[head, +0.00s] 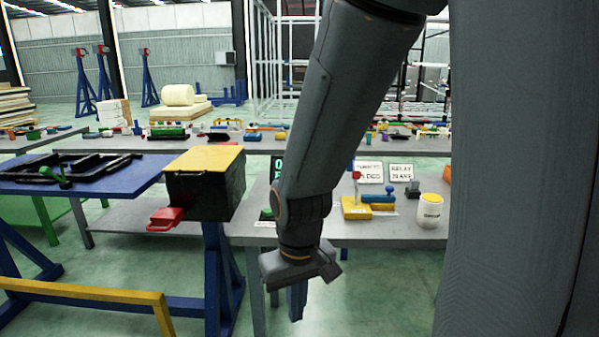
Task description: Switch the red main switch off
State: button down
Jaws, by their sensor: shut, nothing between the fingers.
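A red handle (166,217) sticks out low from the near left side of a dark box with a yellow top. A second red part, a small red-tipped upright lever (355,176), stands on a yellow block on the grey table. I cannot tell from this view which is the main switch. My gripper (298,304) hangs at the end of my arm in the middle of the view, pointing down. It is shut and empty, to the right of the box and lower than the red handle in the picture. It appears apart from both red parts.
The dark box (206,191) sits by a blue table (110,185) holding black frame parts. A grey table (400,229) behind my gripper carries a white tub (431,211) and signs (401,172). A yellow rail (85,290) runs low at left. My arm hides part of the grey table.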

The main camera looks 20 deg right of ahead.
aim_at(356, 175)
jog(key=u, duration=0.1)
jog(key=i, duration=1.25)
jog(key=z, duration=0.55)
